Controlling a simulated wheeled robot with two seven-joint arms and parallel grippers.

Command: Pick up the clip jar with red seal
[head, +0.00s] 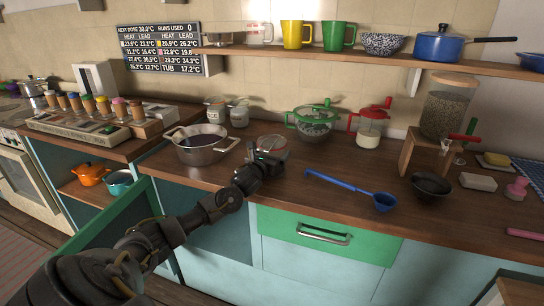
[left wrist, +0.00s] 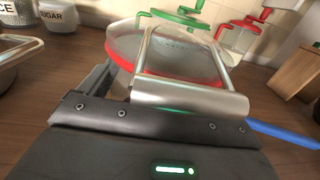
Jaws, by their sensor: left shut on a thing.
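The clip jar with red seal (head: 273,143) is on the wooden counter, right of the steel pot. In the left wrist view the clear jar (left wrist: 175,48) fills the upper middle, with its red seal ring and metal wire clip showing. My left gripper (head: 264,161) reaches it from the front and is shut on it. In the left wrist view the jaws are close against the jar's near side, at the metal clip. The jar's lower part is mostly hidden by my gripper, so I cannot tell whether it touches the counter. My right gripper is not in view.
A steel pot (head: 204,148) stands close on the left. A blue ladle (head: 350,189) lies to the right. A shelf (head: 380,64) hangs above.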

